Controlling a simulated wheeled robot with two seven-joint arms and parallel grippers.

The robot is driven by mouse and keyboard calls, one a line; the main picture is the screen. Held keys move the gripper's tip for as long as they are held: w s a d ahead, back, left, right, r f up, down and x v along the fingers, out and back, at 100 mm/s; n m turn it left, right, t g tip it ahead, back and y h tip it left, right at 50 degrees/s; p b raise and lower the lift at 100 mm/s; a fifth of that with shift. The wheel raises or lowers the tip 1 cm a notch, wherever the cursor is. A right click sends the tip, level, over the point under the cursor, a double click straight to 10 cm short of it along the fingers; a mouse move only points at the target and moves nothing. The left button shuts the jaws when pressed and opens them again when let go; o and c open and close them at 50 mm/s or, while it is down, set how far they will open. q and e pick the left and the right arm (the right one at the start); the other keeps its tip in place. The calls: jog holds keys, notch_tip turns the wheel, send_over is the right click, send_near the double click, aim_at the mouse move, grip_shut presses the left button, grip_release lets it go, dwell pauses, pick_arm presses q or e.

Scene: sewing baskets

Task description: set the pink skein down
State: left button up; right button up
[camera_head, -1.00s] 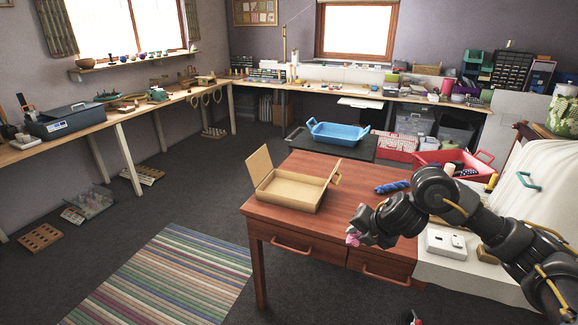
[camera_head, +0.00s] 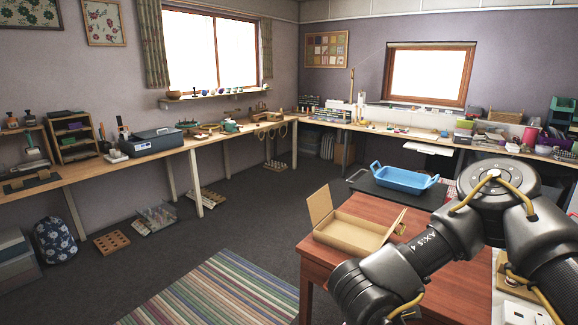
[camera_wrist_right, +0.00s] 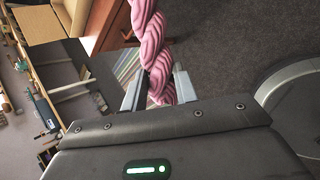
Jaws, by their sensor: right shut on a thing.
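The pink skein (camera_wrist_right: 152,45) is a twisted rope of yarn in the right wrist view. My right gripper (camera_wrist_right: 155,88) is shut on it, with a finger on each side. The skein sticks out past the fingertips and runs off the top of that view. In the head view my right arm comes in from the right, and its gripper and the skein are out of the picture. My left gripper is in neither view.
A red-brown table (camera_head: 384,212) holds an open cardboard box (camera_head: 352,232). A blue tray (camera_head: 403,179) sits on a dark surface behind it. Long workbenches (camera_head: 95,173) line the walls. A striped rug (camera_head: 222,290) lies on open grey floor.

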jog(key=s+a+r+m+g+h, duration=0.1)
jog(key=s+a+m+g+h, duration=0.2)
jog(key=s+m, duration=0.4)
jog(key=d+r+m+g+h, duration=0.2)
jog(key=d+r+m+g, duration=0.5)
jog(key=m, duration=0.7)
jog(key=shift+s+d+r+g, duration=0.3)
jog(key=shift+s+d+r, duration=0.15)
jog(key=shift+d, duration=0.8)
jog(key=shift+f, duration=0.1)
